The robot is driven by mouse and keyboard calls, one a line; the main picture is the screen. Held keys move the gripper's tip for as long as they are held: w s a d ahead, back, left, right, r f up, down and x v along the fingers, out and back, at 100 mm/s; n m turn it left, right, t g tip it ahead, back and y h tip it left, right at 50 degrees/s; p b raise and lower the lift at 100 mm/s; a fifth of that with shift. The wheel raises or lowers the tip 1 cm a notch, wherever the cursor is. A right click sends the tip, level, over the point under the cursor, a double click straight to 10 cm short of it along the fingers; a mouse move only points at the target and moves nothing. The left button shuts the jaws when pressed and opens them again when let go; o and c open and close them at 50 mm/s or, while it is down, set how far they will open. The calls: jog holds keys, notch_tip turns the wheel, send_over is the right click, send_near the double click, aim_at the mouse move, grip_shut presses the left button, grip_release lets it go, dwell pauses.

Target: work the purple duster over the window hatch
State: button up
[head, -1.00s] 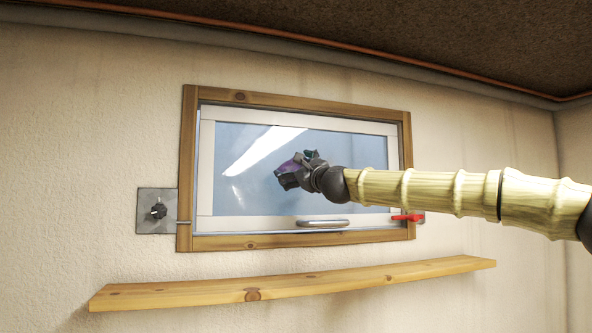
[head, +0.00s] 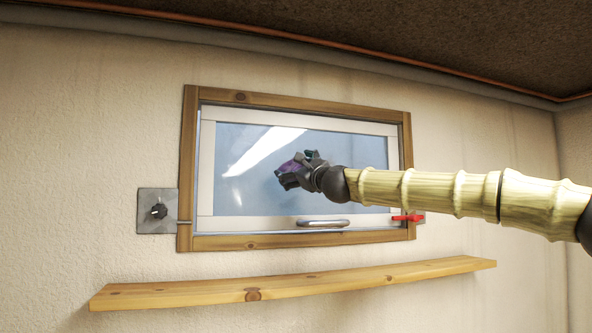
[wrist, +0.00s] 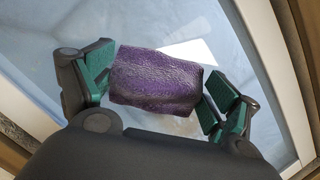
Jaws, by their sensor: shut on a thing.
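The window hatch (head: 240,190) is a pale-framed pane set in a wooden surround on the wall, and it appears shut. A metal bar handle (head: 323,223) is on its lower rail. My gripper (head: 287,174) is in front of the middle of the pane, shut on the purple duster (wrist: 155,80). In the wrist view the duster sits between the green-padded fingers with the glass behind it. In the head view the duster (head: 289,167) is small and partly hidden by the gripper. I cannot tell whether it touches the glass.
A grey plate with a dark knob (head: 158,212) is left of the hatch. A red lever (head: 407,217) is at its lower right. A bare wooden shelf (head: 300,284) runs along the wall below. The wall left of the hatch is otherwise clear.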

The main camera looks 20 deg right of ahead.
jog(key=shift+d, duration=0.6)
jog(key=shift+a+b, duration=0.35)
jog(key=shift+a, duration=0.85)
jog(key=shift+d, duration=0.15)
jog(key=shift+d, duration=1)
jog(key=shift+a+b, duration=0.35)
jog(key=shift+a, duration=0.85)
jog(key=shift+d, duration=0.15)
